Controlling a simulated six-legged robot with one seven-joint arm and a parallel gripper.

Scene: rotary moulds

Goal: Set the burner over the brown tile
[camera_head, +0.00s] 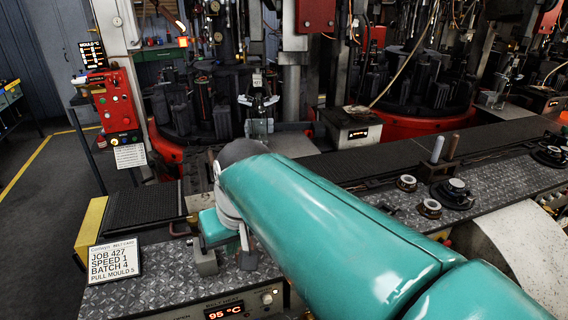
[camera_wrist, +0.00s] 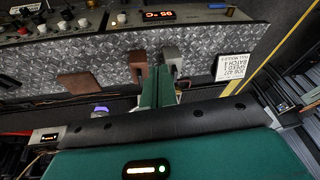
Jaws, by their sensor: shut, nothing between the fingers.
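The brown tile (camera_wrist: 78,84) lies flat on the patterned metal ledge in the wrist view; in the head view my arm hides that spot. I cannot say for sure which thing is the burner; a round black device with a pale centre (camera_head: 452,192) stands on the ledge to the right in the head view. My gripper (camera_wrist: 158,72) is shut and empty, its green fingers between a brown block (camera_wrist: 140,62) and a grey block (camera_wrist: 172,60). In the head view the teal gripper end (camera_head: 212,228) is low over the ledge, beside the grey block.
A job card (camera_head: 114,260) stands at the ledge's left end, near a panel reading 95 °C (camera_head: 225,313). The dark belt (camera_head: 450,142) runs behind.

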